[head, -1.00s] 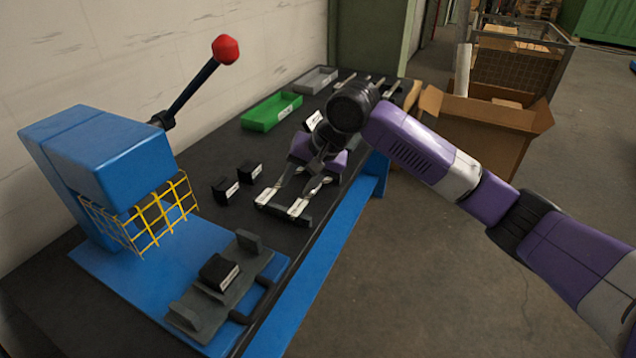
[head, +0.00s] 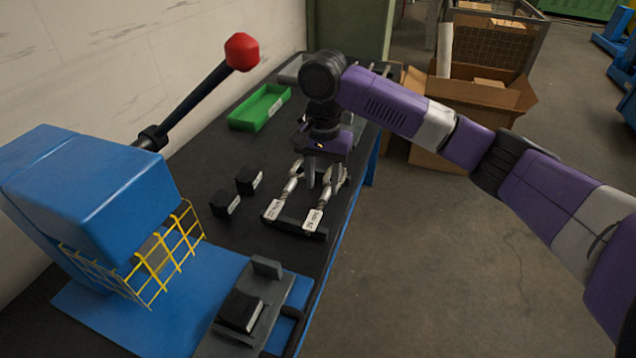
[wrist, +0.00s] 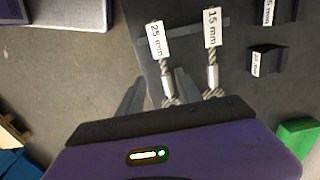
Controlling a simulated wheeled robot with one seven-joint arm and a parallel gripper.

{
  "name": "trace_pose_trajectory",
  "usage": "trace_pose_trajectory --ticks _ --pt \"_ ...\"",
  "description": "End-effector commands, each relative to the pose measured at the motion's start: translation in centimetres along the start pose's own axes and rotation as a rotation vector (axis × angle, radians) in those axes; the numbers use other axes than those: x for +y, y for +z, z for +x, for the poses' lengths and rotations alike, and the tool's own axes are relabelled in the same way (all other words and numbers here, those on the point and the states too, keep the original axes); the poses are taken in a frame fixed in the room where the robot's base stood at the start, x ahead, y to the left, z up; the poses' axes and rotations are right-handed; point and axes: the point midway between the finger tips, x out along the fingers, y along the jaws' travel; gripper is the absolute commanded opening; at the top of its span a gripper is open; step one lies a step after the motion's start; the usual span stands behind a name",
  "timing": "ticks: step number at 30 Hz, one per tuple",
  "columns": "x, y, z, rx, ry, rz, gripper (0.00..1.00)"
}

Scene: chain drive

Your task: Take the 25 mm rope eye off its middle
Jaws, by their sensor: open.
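The 25 mm rope eye (wrist: 167,86) is a grey twisted rope with a white tag reading 25 mm. In the wrist view it lies left of the similar 15 mm rope eye (wrist: 212,80). In the head view the 25 mm tag (head: 312,219) is the right one of the two, at a dark holder (head: 292,227) on the bench. My gripper (wrist: 158,82) is open, with one finger on each side of the 25 mm rope in the wrist view. Whether the fingers touch it cannot be told.
Two black blocks (head: 249,180) stand left of the ropes. A blue press (head: 85,195) with a red-knobbed lever (head: 242,52) is at the left. A green tray (head: 260,107) lies behind on the black bench. A cardboard box (head: 470,105) stands on the floor at right.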

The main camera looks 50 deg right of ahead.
Motion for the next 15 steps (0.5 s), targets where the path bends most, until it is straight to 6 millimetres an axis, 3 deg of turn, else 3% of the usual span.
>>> trace_pose_trajectory --ticks 15 --pt "-0.6 -0.2 5.6 0.0 0.003 0.002 0.42"
